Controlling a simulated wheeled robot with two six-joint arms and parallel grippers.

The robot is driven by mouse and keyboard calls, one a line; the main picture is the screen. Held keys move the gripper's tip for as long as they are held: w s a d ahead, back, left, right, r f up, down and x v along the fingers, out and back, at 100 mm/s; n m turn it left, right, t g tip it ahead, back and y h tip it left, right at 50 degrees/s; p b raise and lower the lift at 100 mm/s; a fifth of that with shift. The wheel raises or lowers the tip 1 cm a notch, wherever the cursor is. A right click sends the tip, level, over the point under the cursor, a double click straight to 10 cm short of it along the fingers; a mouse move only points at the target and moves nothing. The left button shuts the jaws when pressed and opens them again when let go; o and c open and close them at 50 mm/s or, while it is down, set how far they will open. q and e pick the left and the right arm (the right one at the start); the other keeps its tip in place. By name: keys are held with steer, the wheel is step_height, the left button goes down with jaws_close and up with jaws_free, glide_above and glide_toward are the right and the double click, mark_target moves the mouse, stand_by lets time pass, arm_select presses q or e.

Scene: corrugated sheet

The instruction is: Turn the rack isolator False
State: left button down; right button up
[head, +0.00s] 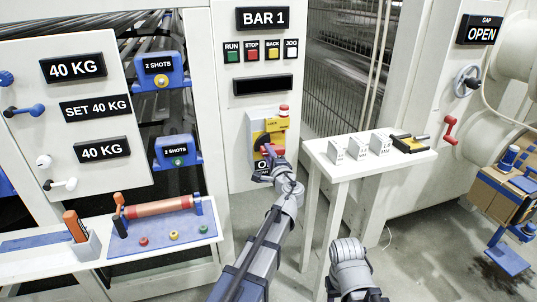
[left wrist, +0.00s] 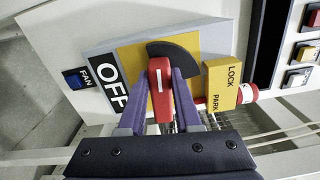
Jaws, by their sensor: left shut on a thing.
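The rack isolator is a yellow plate (head: 258,127) on the white panel under the BAR 1 buttons. Its red handle (left wrist: 159,88) has a white line and a dark sector beside it in the left wrist view. A black OFF label (left wrist: 110,82) lies left of the handle there. My left gripper (head: 268,156) is shut on the red handle, with one purple finger on each side (left wrist: 160,98). A yellow LOCK PARK block (left wrist: 222,86) with a red part (left wrist: 248,93) sits beside the handle. My right gripper's fingers are not visible; only a grey arm part shows at the bottom.
A white stand (head: 324,158) with several small labelled blocks is right of the isolator. A shelf with a red roller (head: 160,208) is at the left. A red crank (head: 450,130) and a handwheel (head: 467,81) are on the right panel.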

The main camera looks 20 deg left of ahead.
arm_select(q)
steer(key=shift+f+n, duration=0.1)
steer(key=shift+n, duration=0.5)
steer(key=c, duration=0.6)
jaws_free()
steer(key=shift+s, duration=0.1)
steer(key=v, duration=0.7)
steer(key=shift+s+d, duration=0.2)
steer(key=shift+s, duration=0.1)
